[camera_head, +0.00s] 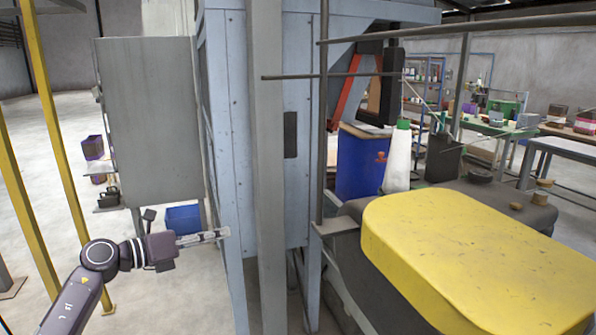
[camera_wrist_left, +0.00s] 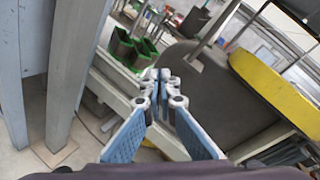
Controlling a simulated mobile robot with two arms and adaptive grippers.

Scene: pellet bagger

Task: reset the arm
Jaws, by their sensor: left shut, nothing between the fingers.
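My left arm comes in at the lower left of the head view. Its gripper (camera_head: 224,232) points right, with its tips close to the pale blue machine frame (camera_head: 228,120); I cannot tell whether they touch it. In the left wrist view the gripper (camera_wrist_left: 160,76) has its fingertips together with nothing between them. The blue finger pads flank the lower middle of that view. My right gripper is in neither view.
A yellow-topped machine (camera_head: 480,250) fills the right foreground. A blue drum (camera_head: 360,165) and a white bottle (camera_head: 398,160) stand behind it. A grey cabinet (camera_head: 150,110) and yellow posts (camera_head: 50,120) are at left. A blue crate (camera_head: 183,219) sits beyond my gripper.

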